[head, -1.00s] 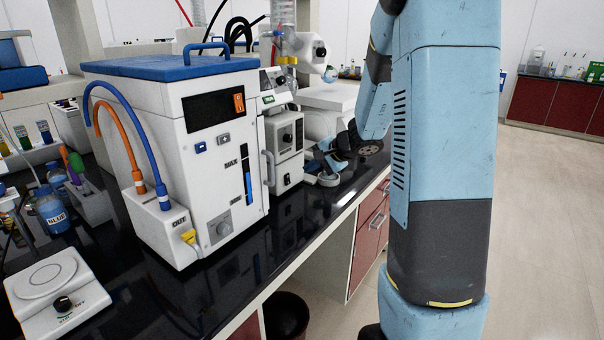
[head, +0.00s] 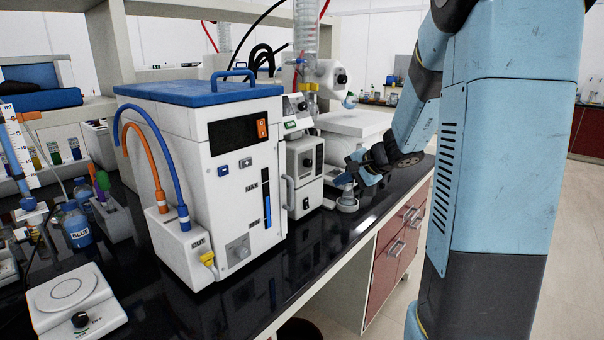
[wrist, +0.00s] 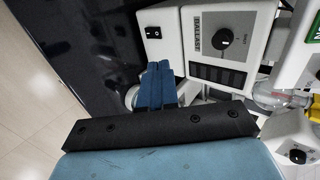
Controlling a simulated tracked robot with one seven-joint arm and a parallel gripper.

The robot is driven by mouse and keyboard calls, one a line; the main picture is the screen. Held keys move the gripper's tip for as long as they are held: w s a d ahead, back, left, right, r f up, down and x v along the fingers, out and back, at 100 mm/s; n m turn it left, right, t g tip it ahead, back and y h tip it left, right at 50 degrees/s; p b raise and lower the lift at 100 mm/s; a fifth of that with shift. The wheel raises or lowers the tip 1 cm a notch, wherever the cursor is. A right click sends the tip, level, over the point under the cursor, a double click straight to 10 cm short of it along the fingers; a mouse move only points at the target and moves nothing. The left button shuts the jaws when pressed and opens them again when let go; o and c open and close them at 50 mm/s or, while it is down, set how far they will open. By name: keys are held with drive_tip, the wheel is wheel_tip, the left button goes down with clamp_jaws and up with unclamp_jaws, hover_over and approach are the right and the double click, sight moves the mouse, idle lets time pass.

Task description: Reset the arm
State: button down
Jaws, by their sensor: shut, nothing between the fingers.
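My gripper (head: 343,179) is at the end of my light-blue arm, which reaches over the far part of the black bench. Its blue fingers are together and empty, beside the white vacuum pump (head: 304,172) and just above a small round pale dish-like object (head: 347,203). In the wrist view my gripper (wrist: 160,66) shows as two blue fingers pressed side by side. They point at the pump front (wrist: 216,40), which is marked BALLAST. I cannot tell whether the fingers touch anything.
A white chiller (head: 235,170) with a blue lid and hoses stands mid-bench. A hotplate (head: 76,298) and a blue-labelled bottle (head: 77,228) are at left. Glassware (head: 306,45) rises behind the pump. Red drawers (head: 395,250) lie under the bench; open floor is at right.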

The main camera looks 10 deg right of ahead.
drive_tip(key=s+a+r+n+g, duration=0.1)
drive_tip(key=s+a+r+n, duration=0.25)
drive_tip(key=s, duration=0.35)
drive_tip(key=s+a+r+n+g, duration=0.2)
drive_tip(key=s+a+r+n, duration=0.1)
drive_tip(key=s+a, duration=0.3)
drive_tip(key=s+d+r+n+h, duration=0.1)
drive_tip(key=s+n+h, duration=0.1)
drive_tip(key=s, duration=0.6)
drive_tip(key=s+d+r+n+h, duration=0.1)
drive_tip(key=s+h, duration=0.3)
drive_tip(key=s, duration=0.5)
drive_tip(key=shift+s+d+r+n, duration=0.15)
drive_tip(key=shift+d+n, duration=0.2)
drive_tip(key=shift+n, duration=0.3)
